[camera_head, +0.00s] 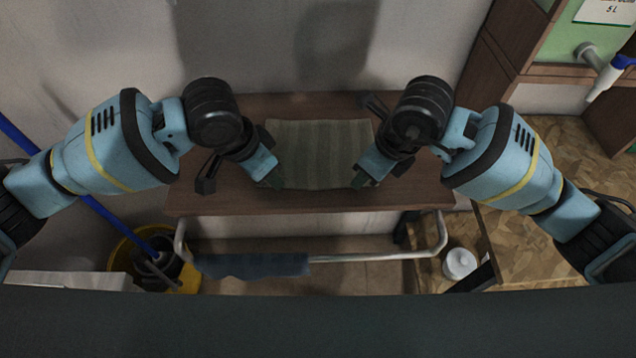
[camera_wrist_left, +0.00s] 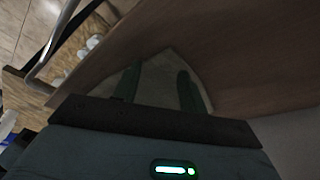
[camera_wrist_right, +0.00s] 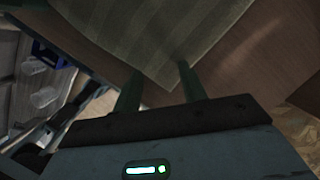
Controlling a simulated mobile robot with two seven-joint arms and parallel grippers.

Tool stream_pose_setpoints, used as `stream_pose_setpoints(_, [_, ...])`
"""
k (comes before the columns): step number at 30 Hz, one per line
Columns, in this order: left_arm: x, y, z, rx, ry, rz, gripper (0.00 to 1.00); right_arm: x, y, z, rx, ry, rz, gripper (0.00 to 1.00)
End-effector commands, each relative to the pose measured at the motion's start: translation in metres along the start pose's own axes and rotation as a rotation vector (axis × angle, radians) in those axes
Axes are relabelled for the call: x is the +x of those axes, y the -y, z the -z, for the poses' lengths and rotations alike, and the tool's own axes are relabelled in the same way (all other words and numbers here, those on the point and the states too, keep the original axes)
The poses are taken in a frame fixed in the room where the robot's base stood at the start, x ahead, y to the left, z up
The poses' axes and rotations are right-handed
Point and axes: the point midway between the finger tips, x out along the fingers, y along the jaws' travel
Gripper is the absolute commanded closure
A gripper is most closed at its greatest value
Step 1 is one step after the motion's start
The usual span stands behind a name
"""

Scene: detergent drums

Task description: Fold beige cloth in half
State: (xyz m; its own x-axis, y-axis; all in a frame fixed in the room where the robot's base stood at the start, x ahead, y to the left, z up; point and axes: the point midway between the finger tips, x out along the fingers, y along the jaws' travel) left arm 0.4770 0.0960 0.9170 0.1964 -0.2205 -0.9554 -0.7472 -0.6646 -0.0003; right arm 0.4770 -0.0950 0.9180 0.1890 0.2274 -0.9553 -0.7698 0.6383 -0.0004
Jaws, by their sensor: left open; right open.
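The beige cloth (camera_head: 320,150) lies flat on the brown bench top, faintly striped. My left gripper (camera_head: 271,182) is open at the cloth's near left corner. In the left wrist view, a pale corner of the cloth (camera_wrist_left: 165,78) shows between and beyond the green fingers (camera_wrist_left: 160,86). My right gripper (camera_head: 361,181) is open at the near right corner. In the right wrist view, the striped cloth (camera_wrist_right: 150,35) reaches a corner close to the fingertips (camera_wrist_right: 158,80). I cannot tell whether the fingers touch the cloth.
The wooden bench (camera_head: 225,200) has a rail in front with a dark blue towel (camera_head: 250,265) hanging on it. A yellow bucket (camera_head: 125,255) with a blue pole stands at lower left. A white container (camera_head: 460,264) stands at lower right. A wall rises behind the bench.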

Motion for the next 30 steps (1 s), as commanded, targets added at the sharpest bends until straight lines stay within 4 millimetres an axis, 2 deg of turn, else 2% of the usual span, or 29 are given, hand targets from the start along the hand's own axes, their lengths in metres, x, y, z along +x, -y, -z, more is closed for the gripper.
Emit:
stream_pose_setpoints(10, [0.0051,-0.0005,-0.0022,-0.002,0.005,-0.005,0.59,0.0051,-0.0005,0.0022,0.002,-0.005,-0.005,0.59])
stream_pose_setpoints(27, [0.0061,-0.0016,-0.0033,-0.002,0.009,-0.008,0.96,0.0051,-0.0008,0.0023,0.002,-0.006,-0.006,0.96])
stream_pose_setpoints(30, [0.0064,-0.0016,-0.0035,-0.002,0.009,-0.008,1.00,0.0051,-0.0008,0.0024,0.002,-0.006,-0.006,1.00])
